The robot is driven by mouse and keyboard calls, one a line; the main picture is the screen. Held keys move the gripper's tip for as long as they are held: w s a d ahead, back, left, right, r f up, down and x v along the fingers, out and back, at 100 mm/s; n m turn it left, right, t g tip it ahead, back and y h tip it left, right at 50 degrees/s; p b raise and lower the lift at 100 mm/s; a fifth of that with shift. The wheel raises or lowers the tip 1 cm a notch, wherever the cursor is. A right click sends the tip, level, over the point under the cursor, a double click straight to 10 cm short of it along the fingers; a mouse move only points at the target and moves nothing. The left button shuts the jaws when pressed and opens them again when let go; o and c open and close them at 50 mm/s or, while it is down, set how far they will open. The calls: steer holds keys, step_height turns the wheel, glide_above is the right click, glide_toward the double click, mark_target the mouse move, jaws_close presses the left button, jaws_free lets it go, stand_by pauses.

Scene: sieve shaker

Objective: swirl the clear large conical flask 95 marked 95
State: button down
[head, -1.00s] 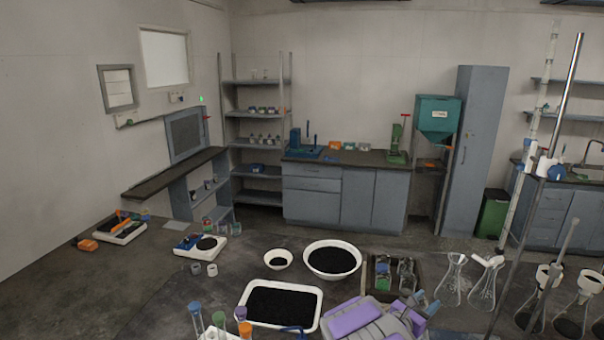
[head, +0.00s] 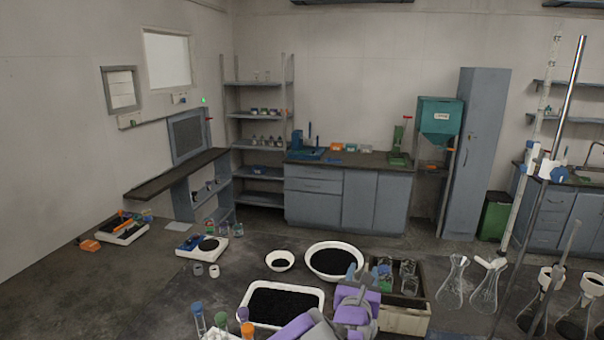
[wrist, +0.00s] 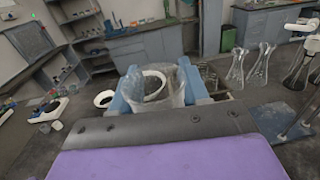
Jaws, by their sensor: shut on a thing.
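My gripper (wrist: 157,92) shows in the wrist view with its two blue fingers on either side of a clear glass vessel (wrist: 160,98), which it grips. The vessel fits the clear large conical flask 95, but no marking is readable and its lower part is hidden behind my wrist. In the head view my gripper (head: 360,292) is at the lower middle, in front of the crate and the large white bowl; the held glass cannot be made out there.
A white tray of black grains (head: 322,294), a large white bowl (head: 312,268) and a small bowl (head: 270,262) lie left of my gripper. A crate of glassware (head: 408,322) is right of it. Two clear conical flasks (head: 452,284) (head: 487,288) and rod stands are farther right.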

steer(key=shift+s+a+r, duration=0.25)
steer(key=shift+a+r, duration=0.05)
steer(key=shift+r, duration=0.1)
steer(key=shift+r+p, duration=1.55)
steer(key=shift+r, duration=0.75)
steer(key=shift+s, duration=0.1)
